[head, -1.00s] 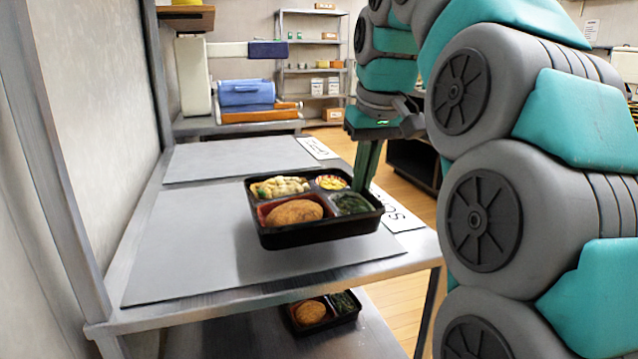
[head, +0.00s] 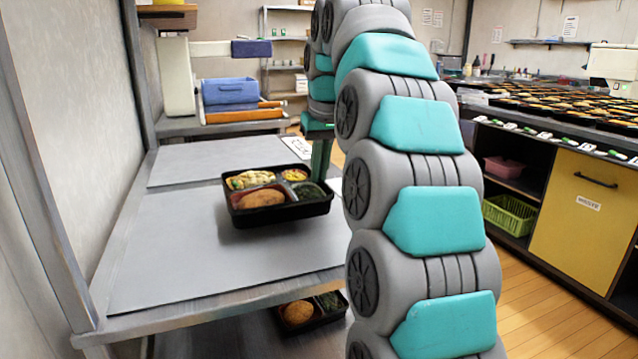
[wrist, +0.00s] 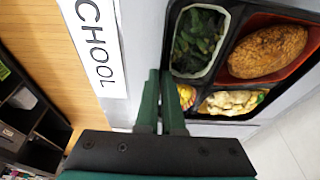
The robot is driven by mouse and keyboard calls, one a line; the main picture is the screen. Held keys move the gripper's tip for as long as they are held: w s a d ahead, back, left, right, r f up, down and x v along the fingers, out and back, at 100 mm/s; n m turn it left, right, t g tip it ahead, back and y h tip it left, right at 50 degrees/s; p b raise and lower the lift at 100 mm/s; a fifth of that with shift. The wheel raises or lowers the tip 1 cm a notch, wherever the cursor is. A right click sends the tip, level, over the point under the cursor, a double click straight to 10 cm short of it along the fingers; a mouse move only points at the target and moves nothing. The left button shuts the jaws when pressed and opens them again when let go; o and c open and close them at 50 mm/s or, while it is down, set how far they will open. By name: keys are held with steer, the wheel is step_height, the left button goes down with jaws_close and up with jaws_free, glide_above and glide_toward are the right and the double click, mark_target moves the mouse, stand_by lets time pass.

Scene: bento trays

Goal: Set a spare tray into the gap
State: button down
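A black bento tray (head: 262,215) holds food in several compartments, including a brown patty, dark greens and a pale yellow dish. It looks level and slightly above the grey mat (head: 180,265), with a shadow beneath. My gripper (head: 318,178) points down at the tray's right side. In the wrist view its two green fingers (wrist: 160,105) are close together with the rim of the tray (wrist: 228,62) between them. The arm hides part of the shelf's right side. Another filled tray (head: 324,317) sits on the lower shelf. No clear gap in a row shows.
A second grey mat (head: 215,160) lies empty behind. A SCHOOL card (wrist: 100,60) lies on the shelf edge. A wall and metal post (head: 52,190) bound the left. A counter with many filled trays (head: 570,103) in rows stands right, above a yellow cabinet (head: 582,215). Wooden floor is open between.

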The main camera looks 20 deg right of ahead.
steer(key=shift+f, duration=1.2)
steer(key=shift+f, duration=0.2)
steer(key=c, duration=1)
jaws_free()
steer(key=shift+c, duration=0.2)
steer(key=shift+r, duration=0.1)
